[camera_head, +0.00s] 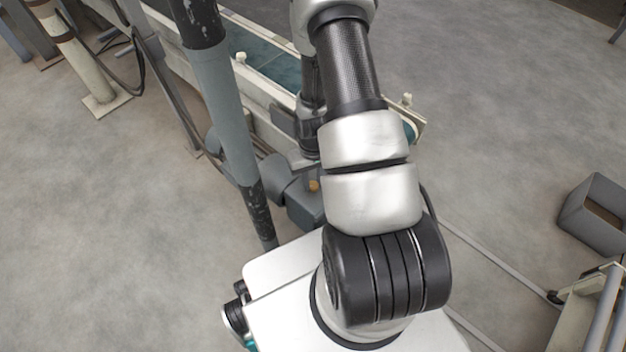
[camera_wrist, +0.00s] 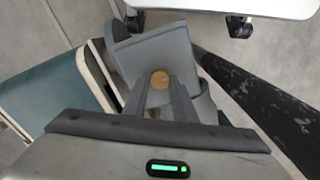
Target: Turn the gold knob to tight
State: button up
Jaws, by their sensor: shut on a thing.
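The gold knob (camera_wrist: 160,79) is small and round and sits on a grey machine housing (camera_wrist: 155,50). In the wrist view it lies at the tips of my gripper's two grey fingers. My gripper (camera_wrist: 160,86) is shut on the knob, with one finger on each side. In the head view a small gold spot of the knob (camera_head: 314,186) shows on top of the dark grey housing (camera_head: 303,208), left of my arm. There the fingers are too small and too covered to make out. No mark for tight can be read in either view.
A teal conveyor belt (camera_head: 268,62) with a pale frame runs behind my arm. A grey post (camera_head: 222,105) with a worn dark lower end stands left of the housing. A grey crate (camera_head: 578,218) is at the right. Open floor lies at left and upper right.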

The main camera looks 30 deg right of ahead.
aim_at(313, 185)
jog(key=o, duration=1)
jog(key=shift+o, duration=0.2)
notch_tip(313, 185, up, 17)
jog(key=p, duration=0.4)
jog(key=shift+r+p, duration=0.2)
jog(key=shift+p, duration=0.1)
